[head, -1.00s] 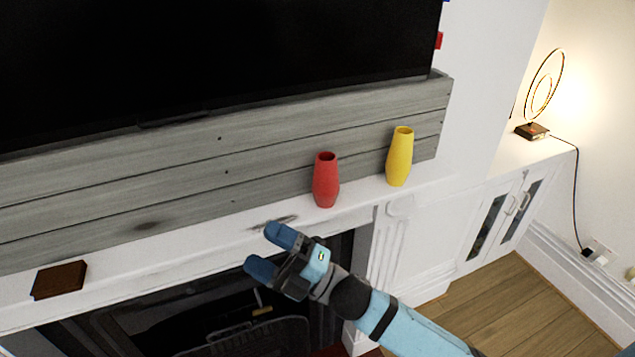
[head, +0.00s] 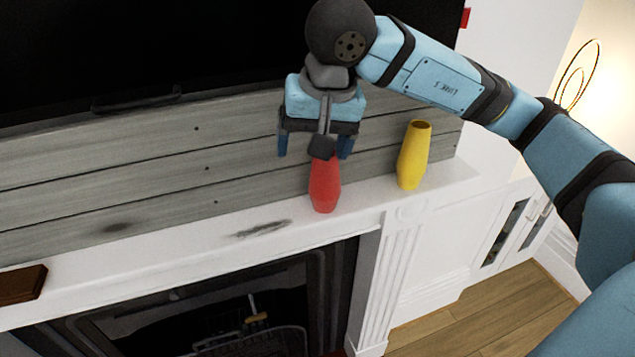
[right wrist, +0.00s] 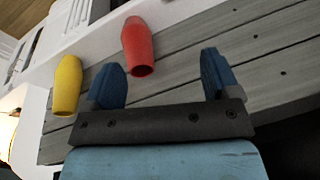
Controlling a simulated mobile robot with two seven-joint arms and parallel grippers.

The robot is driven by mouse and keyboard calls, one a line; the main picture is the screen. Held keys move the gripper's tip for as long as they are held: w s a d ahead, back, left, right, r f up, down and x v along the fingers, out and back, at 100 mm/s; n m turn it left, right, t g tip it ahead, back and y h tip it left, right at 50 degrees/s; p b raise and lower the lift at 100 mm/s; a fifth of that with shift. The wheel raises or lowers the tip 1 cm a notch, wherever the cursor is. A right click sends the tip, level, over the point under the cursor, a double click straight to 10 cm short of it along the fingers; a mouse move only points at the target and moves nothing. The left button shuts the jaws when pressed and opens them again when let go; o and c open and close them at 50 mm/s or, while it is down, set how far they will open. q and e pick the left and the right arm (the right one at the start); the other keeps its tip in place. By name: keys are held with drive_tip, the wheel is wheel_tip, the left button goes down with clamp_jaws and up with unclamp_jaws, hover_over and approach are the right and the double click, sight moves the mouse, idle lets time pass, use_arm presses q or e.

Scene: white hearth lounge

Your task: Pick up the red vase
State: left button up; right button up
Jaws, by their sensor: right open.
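The red vase (head: 324,186) stands upright on the white mantel; its top is partly hidden behind my right gripper in the head view. My right gripper (head: 314,150) points down, open, just above and slightly left of the vase, its fingers near the rim height. In the right wrist view the red vase (right wrist: 138,47) shows between the lines of the two blue fingers of the open gripper (right wrist: 161,75), closer to the left finger. Nothing is held. My left gripper is in neither view.
A yellow vase (head: 413,156) stands on the mantel (head: 200,252) right of the red one; it also shows in the right wrist view (right wrist: 67,86). Grey boards rise behind, below a black screen (head: 180,45). A brown box (head: 22,284) lies far left.

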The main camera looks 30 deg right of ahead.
drive_tip(key=w+d+r+t+h, duration=0.2)
drive_tip(key=d+r+h, duration=0.1)
drive_tip(key=d, duration=0.2)
hover_over(326, 181)
drive_tip(key=d, duration=0.1)
drive_tip(key=f, duration=0.7)
drive_tip(key=shift+w, duration=0.25)
drive_tip(key=x, duration=0.3)
drive_tip(key=p+x, duration=0.1)
drive_tip(key=x, duration=0.1)
drive_tip(key=shift+s+a+f, duration=0.1)
drive_tip(key=shift+a+f, duration=0.1)
drive_tip(key=shift+f, duration=0.2)
clamp_jaws()
